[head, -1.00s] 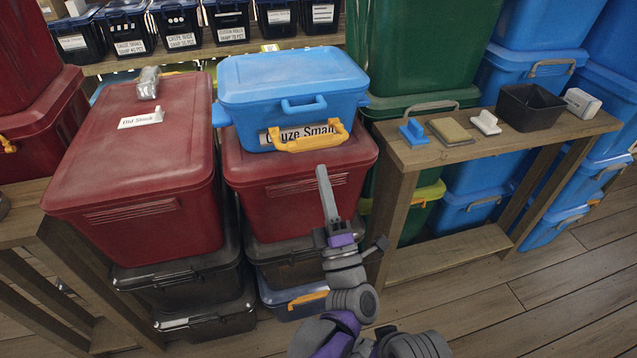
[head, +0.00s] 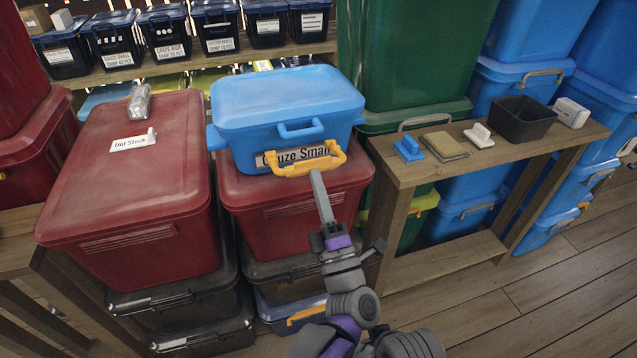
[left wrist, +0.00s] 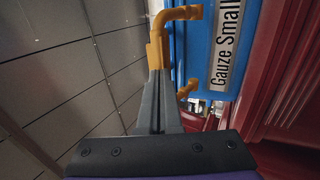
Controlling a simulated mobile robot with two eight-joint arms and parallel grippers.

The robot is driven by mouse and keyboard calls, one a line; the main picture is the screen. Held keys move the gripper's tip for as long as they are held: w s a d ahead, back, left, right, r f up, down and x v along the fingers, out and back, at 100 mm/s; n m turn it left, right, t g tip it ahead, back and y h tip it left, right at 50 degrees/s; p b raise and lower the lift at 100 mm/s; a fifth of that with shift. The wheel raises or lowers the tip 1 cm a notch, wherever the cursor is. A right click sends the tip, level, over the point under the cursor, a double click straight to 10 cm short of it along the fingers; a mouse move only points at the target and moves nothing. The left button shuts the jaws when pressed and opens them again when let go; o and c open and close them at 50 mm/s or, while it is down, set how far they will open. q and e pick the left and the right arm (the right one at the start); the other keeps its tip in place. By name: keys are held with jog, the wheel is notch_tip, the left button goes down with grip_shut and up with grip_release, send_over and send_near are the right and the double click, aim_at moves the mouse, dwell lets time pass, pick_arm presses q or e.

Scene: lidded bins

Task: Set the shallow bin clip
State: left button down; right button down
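The shallow blue bin (head: 245,150) sits with its blue lid (head: 285,95) on a red bin. Its front carries a label reading "Gauze Small" (head: 318,152), partly covered by the orange clip. The orange clip (head: 303,168) stands out from the front, hanging below the lid's handle. My left gripper (head: 317,174) is at the clip's lower right part, from below. My right gripper is out of view.
A red lidded bin (head: 140,200) stands at left with a "Old Stock" sign (head: 133,142) on top. A wooden shelf (head: 440,172) at right holds small items and a black tray (head: 523,118). Tall green bins (head: 410,60) stand behind. The floor (head: 540,300) at right is clear.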

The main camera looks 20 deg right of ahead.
aim_at(317, 165)
pick_arm(q)
jog(key=shift+w+r+g+p, duration=0.15)
jog(key=shift+r+g+p, duration=0.85)
jog(key=shift+p, duration=0.8)
jog(key=shift+w+r+g+p, duration=0.1)
jog(key=shift+r+g+p, duration=0.6)
jog(key=shift+r+p, duration=0.8)
jog(key=w+r+g+p, duration=0.1)
jog(key=g+p, duration=0.1)
jog(key=p, duration=0.1)
jog(key=w+r+g+p, duration=0.1)
jog(key=r+g+p, duration=0.1)
jog(key=p, duration=0.1)
jog(key=shift+w+a+r+g, duration=0.1)
jog(key=shift+w+g, duration=0.2)
jog(key=shift+w+r+g, duration=0.25)
jog(key=shift+w+g, duration=0.05)
jog(key=shift+g, duration=0.1)
jog(key=shift+w+r, duration=0.25)
jog(key=shift+w, duration=0.4)
jog(key=shift+s+r+p, duration=0.1)
jog(key=shift+p, duration=0.2)
